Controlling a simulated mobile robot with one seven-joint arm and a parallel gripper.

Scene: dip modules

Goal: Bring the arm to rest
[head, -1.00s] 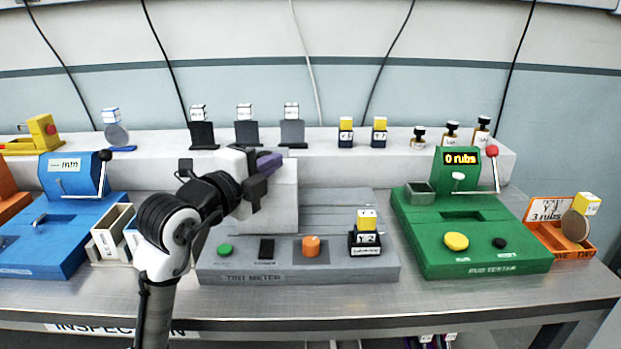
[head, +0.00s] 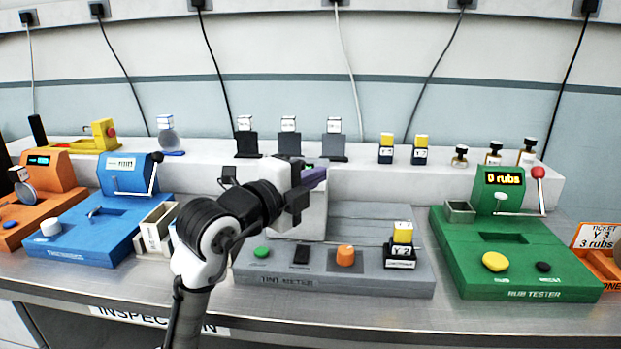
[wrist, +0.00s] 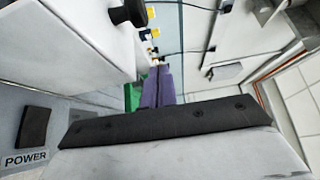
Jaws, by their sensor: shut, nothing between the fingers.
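My gripper (head: 314,178), with purple fingers, is raised in front of the grey tint meter (head: 330,279) in the head view, and my arm is bent. The purple fingers (wrist: 157,88) are together and empty in the wrist view. The meter's light upright block stands partly hidden behind my arm. No contact between gripper and meter can be made out.
The green rub tester (head: 515,250) reads 0 rubs at right. The blue device (head: 70,240) and an orange device (head: 45,195) are at left. A white shelf (head: 350,180) behind holds several small items. Clear air lies above the bench.

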